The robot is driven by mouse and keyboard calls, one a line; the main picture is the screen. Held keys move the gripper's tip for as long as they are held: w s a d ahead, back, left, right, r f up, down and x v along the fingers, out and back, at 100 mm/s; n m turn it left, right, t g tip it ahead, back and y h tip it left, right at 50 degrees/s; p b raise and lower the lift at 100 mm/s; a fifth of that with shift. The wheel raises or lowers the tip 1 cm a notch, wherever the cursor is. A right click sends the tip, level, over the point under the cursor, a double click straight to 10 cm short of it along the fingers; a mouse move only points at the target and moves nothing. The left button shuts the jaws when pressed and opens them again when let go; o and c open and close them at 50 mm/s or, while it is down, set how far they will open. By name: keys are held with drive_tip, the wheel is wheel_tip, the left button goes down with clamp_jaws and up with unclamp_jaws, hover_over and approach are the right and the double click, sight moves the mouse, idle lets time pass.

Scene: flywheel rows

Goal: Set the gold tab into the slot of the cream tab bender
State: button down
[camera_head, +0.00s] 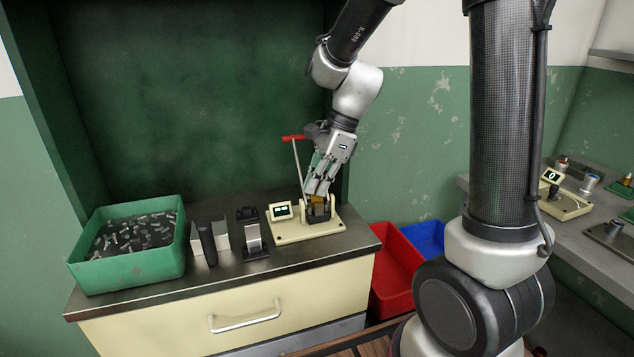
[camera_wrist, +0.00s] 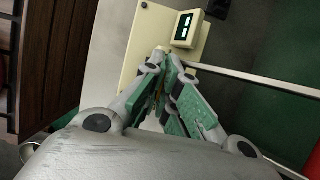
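The cream tab bender (camera_head: 290,232) stands at the right end of the counter, with a small display and a red-handled lever (camera_head: 294,137). Its cream base (camera_wrist: 140,38) also shows in the wrist view. My gripper (camera_head: 319,193) points down over the bender's dark block, its fingers close around the block's top. In the wrist view my gripper's fingertips (camera_wrist: 162,62) come together over the base. A small gold patch, the gold tab (camera_head: 318,200), shows at the fingertips. The fingers hide most of it, and I cannot tell how deep it sits in the slot.
A green bin (camera_head: 128,268) of metal pieces stands at the left. Dark and grey fixtures (camera_head: 254,240) stand between it and the bender. Red (camera_head: 397,262) and blue (camera_head: 427,238) bins are right of the counter. The counter's front strip is clear.

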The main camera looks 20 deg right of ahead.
drive_tip(key=shift+f, duration=0.25)
drive_tip(key=c, duration=1.6)
unclamp_jaws()
drive_tip(key=shift+o, duration=0.2)
drive_tip(key=shift+r, duration=0.1)
drive_tip(key=v, duration=1.1)
drive_tip(key=shift+d+r, duration=0.25)
drive_tip(key=shift+r, duration=0.1)
